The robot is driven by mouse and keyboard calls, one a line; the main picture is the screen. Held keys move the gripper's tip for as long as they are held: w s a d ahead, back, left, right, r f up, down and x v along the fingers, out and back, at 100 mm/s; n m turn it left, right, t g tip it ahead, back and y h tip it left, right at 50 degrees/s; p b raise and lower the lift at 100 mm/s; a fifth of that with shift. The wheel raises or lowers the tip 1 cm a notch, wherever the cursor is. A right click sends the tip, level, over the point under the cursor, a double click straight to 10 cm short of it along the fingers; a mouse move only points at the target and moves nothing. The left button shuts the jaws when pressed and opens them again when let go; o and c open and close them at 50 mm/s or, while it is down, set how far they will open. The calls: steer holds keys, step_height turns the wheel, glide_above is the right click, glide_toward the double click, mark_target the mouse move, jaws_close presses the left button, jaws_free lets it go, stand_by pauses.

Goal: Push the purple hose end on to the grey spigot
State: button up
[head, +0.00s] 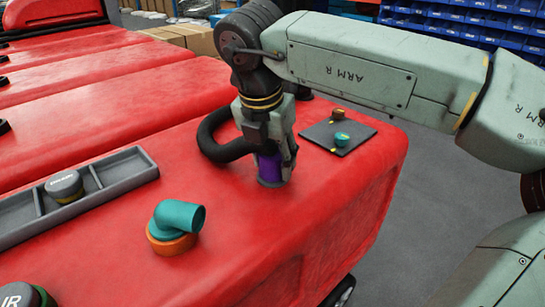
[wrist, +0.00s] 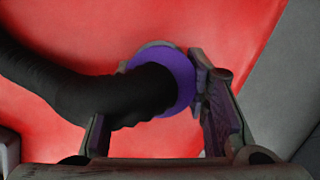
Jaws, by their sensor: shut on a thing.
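The purple hose end (head: 268,165) is a cuff on a thick black corrugated hose (head: 212,142). My gripper (head: 277,168) points down and is shut on the cuff, with fingers on both sides. The wrist view shows the purple cuff (wrist: 182,82) between the fingers, with the black hose (wrist: 80,92) coming in from the left. The grey spigot (head: 271,183) shows as a low rim directly under the cuff on the red tank top. A sliver of grey rim (wrist: 152,46) shows behind the cuff. How far the cuff sits over the spigot cannot be told.
A teal elbow (head: 180,216) sits on an orange base (head: 170,240) at front left. A grey tray (head: 118,183) with a dark cap (head: 64,186) lies at left. A dark mat (head: 338,134) with small caps lies at right. The red top (head: 270,245) in front is clear.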

steer(key=shift+f, duration=0.25)
steer(key=o, duration=1.3)
steer(key=shift+o, duration=0.6)
steer(key=shift+o, duration=1.4)
step_height(320, 180, up, 9)
steer(key=p, duration=0.6)
steer(key=shift+f, duration=0.2)
